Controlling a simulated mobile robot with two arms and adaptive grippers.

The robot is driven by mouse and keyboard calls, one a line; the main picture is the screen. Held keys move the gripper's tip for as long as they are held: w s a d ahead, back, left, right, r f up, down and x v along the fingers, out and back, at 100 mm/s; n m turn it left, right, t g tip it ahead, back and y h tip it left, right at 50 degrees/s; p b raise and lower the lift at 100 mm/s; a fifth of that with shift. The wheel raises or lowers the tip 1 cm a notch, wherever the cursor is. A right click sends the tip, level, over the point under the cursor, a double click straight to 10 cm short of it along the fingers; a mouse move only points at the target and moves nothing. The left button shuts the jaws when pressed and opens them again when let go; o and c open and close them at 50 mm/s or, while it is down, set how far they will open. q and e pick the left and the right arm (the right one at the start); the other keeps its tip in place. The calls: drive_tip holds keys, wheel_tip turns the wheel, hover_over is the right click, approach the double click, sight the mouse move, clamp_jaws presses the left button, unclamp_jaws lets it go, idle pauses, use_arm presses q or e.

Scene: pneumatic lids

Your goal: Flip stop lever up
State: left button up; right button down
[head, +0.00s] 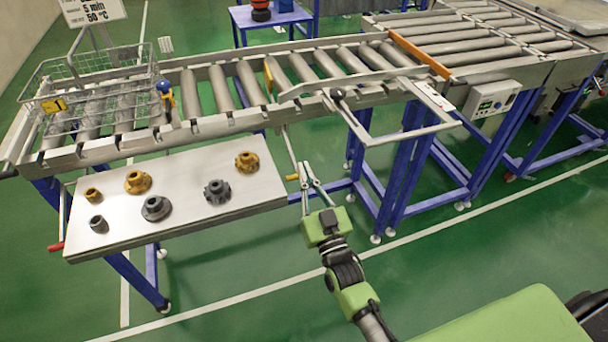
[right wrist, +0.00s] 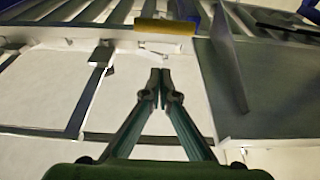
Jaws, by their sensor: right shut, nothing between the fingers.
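The stop lever appears to be the thin metal rod with a yellow handle (head: 292,178) hanging down from the conveyor's front side, right of the shelf. The yellow handle (right wrist: 165,26) also shows in the right wrist view, beyond my fingertips. My right gripper (head: 305,170) is shut and empty, with its fingertips close to the right of the handle in the head view. In the right wrist view the fingertips (right wrist: 160,78) meet below the handle in the picture, with a visible gap. I cannot tell whether anything touches. My left gripper is not in view.
A roller conveyor (head: 222,122) crosses the view, with a wire basket (head: 92,72) at its left. A metal shelf (head: 185,205) holds several gears and bushings. A metal frame (head: 400,133) juts from the conveyor to the right. Green floor (head: 240,262) is open in front.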

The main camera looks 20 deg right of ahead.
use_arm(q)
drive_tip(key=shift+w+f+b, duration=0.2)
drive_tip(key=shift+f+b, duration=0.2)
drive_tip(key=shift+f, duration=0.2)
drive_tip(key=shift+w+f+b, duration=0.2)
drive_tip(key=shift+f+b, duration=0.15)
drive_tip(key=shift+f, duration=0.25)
use_arm(e)
drive_tip(key=s+f, duration=0.5)
drive_tip(key=s, duration=0.3)
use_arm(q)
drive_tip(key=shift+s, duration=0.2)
use_arm(e)
drive_tip(key=shift+w+d, duration=0.1)
